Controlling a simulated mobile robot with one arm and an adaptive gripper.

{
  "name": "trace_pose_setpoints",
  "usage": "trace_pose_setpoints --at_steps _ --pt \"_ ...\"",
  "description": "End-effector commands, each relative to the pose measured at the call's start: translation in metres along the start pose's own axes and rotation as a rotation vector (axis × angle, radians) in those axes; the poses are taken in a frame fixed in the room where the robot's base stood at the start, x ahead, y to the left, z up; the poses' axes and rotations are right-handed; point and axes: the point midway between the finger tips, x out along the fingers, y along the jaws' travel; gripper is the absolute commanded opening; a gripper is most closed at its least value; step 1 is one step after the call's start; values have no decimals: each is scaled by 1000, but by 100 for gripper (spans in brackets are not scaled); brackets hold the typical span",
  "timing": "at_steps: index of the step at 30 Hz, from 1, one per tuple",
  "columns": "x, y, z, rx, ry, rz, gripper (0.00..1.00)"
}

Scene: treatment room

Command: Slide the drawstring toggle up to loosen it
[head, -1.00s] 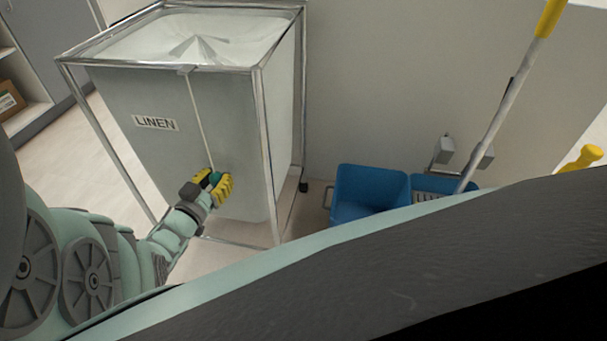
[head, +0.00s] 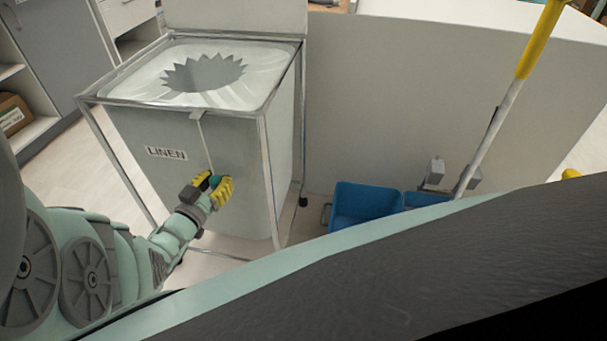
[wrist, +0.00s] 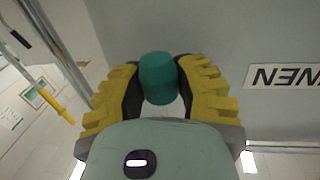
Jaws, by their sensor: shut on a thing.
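The drawstring toggle (wrist: 158,78) is a small green cylinder, between the fingers of my gripper (wrist: 157,88) in the wrist view. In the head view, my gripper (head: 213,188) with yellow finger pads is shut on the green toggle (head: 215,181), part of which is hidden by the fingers. The toggle sits on a pale cord (head: 203,140) that runs down the front of the grey linen bag (head: 140,128) from its top edge. The bag's mouth (head: 205,74) shows a wide, ragged-edged opening in the pale top cover.
A metal frame (head: 268,150) surrounds the bag, with a LINEN label (head: 166,153) left of the cord. A blue mop bucket (head: 366,203) and a mop pole (head: 500,115) stand at right, by a pale wall (head: 400,95). Floor shows at left.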

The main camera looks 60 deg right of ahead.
Motion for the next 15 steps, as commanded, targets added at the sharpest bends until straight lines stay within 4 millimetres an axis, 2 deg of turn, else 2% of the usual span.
trace_pose_setpoints --at_steps 1,6,10,15 --pt "0 0 -24 -2 1 -1 0" --pt "0 0 -57 -1 2 -2 0" --pt "0 0 -73 0 2 -2 0" --pt "0 0 -81 0 3 -2 0"
